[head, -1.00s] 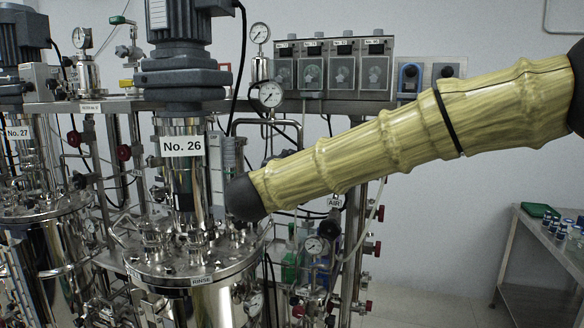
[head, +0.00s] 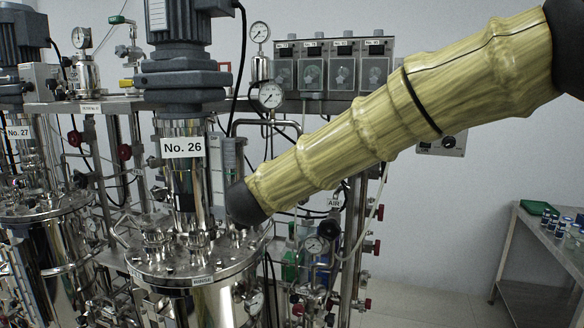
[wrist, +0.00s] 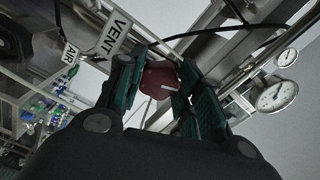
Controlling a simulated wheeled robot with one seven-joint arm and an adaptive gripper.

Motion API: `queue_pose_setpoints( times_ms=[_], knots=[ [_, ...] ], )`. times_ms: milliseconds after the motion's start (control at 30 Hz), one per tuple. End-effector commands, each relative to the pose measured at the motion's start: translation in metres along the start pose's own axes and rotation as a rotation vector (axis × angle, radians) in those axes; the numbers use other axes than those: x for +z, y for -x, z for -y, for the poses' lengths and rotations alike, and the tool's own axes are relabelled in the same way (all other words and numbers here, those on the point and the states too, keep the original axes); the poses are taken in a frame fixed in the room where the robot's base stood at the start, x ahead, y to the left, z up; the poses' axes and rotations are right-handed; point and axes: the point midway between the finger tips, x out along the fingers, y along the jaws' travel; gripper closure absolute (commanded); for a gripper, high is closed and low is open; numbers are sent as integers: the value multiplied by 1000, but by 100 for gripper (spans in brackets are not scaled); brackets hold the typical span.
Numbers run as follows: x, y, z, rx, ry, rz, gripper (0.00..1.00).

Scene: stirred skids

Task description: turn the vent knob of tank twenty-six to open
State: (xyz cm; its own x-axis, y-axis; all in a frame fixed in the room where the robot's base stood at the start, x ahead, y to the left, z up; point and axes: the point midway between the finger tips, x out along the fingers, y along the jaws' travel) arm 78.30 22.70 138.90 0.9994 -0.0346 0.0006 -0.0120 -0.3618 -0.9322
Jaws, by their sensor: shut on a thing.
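Tank twenty-six stands left of centre in the head view, with its "No. 26" label (head: 183,147) on the column above the steel lid (head: 165,270). In the head view my arm crosses in front of the tank's right side, and I cannot make out my gripper there.
An "AIR" tag (wrist: 70,53) is close to the vent tag. Pipes and pressure gauges (wrist: 276,96) crowd the knob's right side. Tank twenty-seven (head: 45,215) stands to the left. A steel side table (head: 545,245) is at the right, with clear floor before it.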

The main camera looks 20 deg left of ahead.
Motion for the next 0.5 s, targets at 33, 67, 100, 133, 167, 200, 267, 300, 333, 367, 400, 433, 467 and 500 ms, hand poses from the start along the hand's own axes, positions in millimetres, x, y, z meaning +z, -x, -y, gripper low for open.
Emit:
queue_pose_setpoints(
  times_ms=[33,67,100,133,167,200,267,300,333,367,400,433,467,500],
  knots=[
    [1,1,-2,3,6,3,89],
    [1,1,-2,3,7,3,89],
    [1,1,-2,3,9,3,89],
    [2,1,-2,3,9,3,89],
    [2,1,-2,3,9,3,89],
    [2,1,-2,3,9,3,89],
    [2,1,-2,3,9,3,89],
    [2,1,-2,3,9,3,89],
    [2,1,-2,3,9,3,89],
    [2,1,-2,3,9,3,89],
    [2,1,-2,3,9,3,89],
    [2,1,-2,3,9,3,63],
    [2,1,-2,3,9,3,58],
    [2,1,-2,3,8,3,50]
  ],
)
